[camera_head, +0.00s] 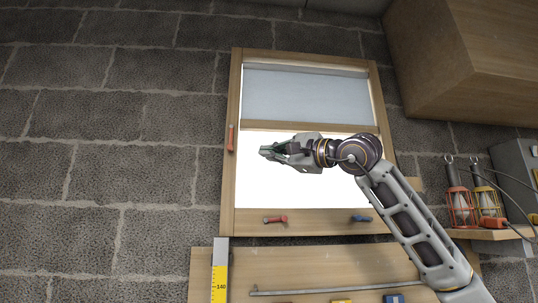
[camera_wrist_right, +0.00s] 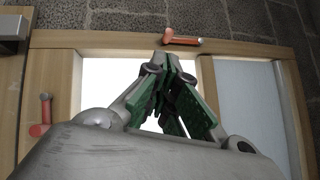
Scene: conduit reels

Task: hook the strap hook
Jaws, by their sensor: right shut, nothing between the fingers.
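I cannot pick out a strap or a strap hook in either view. My right gripper (camera_head: 266,152) is shut and empty, held in front of the bright lower pane of a wood-framed window (camera_head: 229,180). Its green-padded fingers (camera_wrist_right: 172,70) meet at the tips in the right wrist view. A red latch-like handle (camera_head: 231,138) sits on the window frame's left side, a short way left of the fingertips. In the wrist view this red handle (camera_wrist_right: 183,41) lies just beyond the tips, apparently not touched. My left gripper is not in view.
A red handle (camera_head: 275,219) and a blue handle (camera_head: 362,218) sit on the frame's lower rail. A wooden cabinet (camera_head: 480,50) hangs at upper right. Caged lamps (camera_head: 460,207) stand on a shelf at right. A yellow ruler (camera_head: 219,280) stands below.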

